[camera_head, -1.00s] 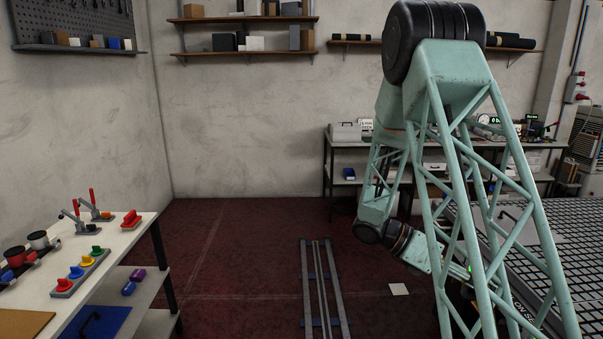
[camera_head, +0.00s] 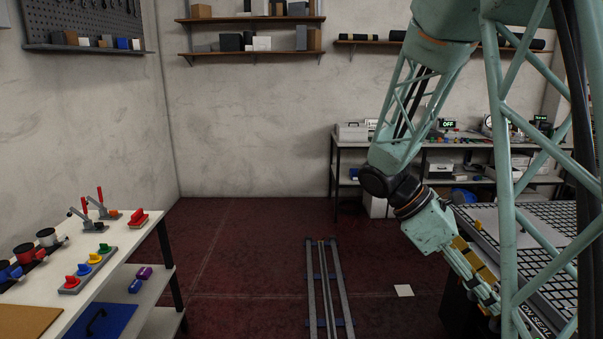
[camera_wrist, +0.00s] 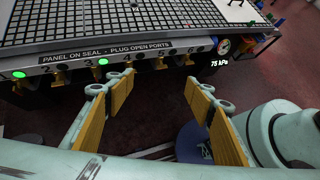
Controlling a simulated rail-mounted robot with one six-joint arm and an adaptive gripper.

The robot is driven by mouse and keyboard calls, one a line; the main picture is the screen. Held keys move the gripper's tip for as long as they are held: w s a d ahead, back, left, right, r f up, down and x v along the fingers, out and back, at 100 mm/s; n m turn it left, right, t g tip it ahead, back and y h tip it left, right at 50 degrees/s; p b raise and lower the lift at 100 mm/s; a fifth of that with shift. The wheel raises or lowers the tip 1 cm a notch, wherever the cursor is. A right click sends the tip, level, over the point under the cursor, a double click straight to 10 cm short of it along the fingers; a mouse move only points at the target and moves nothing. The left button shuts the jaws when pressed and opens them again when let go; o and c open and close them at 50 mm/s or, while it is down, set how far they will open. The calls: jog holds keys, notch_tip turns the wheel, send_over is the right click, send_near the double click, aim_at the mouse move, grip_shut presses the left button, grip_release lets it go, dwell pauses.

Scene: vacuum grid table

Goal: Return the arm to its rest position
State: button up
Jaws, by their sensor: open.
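My gripper (camera_wrist: 158,105) is open and empty in the wrist view, its yellow-padded fingers spread apart in front of the vacuum grid table's front panel. In the head view my gripper (camera_head: 487,297) hangs low at the end of my pale green arm, beside the near left edge of the vacuum grid table (camera_head: 537,325). Part of the table is hidden behind my arm in the head view.
A white side table (camera_head: 125,243) with toggle clamps and coloured knobs stands at the left. Floor rails (camera_head: 329,290) run down the middle. A back bench (camera_head: 350,141) with instruments stands by the wall. The red floor between is mostly clear, with a white sheet (camera_head: 404,290) lying on it.

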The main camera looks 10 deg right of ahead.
jog(key=s+a+r+m+t+y, duration=0.2)
jog(key=s+a+r+m+t, duration=0.1)
jog(key=a, duration=0.6)
jog(key=s+a+r+m+t+y, duration=0.3)
jog(key=s+a+r+m, duration=0.2)
jog(key=s+a, duration=0.3)
jog(key=s+a+r+m+t+y, duration=0.2)
jog(key=s+a, duration=0.4)
jog(key=a, duration=0.4)
jog(key=shift+a+r+m+t+y, duration=0.25)
jog(key=shift+r+m+t+y, duration=0.15)
jog(key=shift+r+m+t, duration=0.7)
jog(key=shift+r+g, duration=0.15)
jog(key=shift+g, duration=0.15)
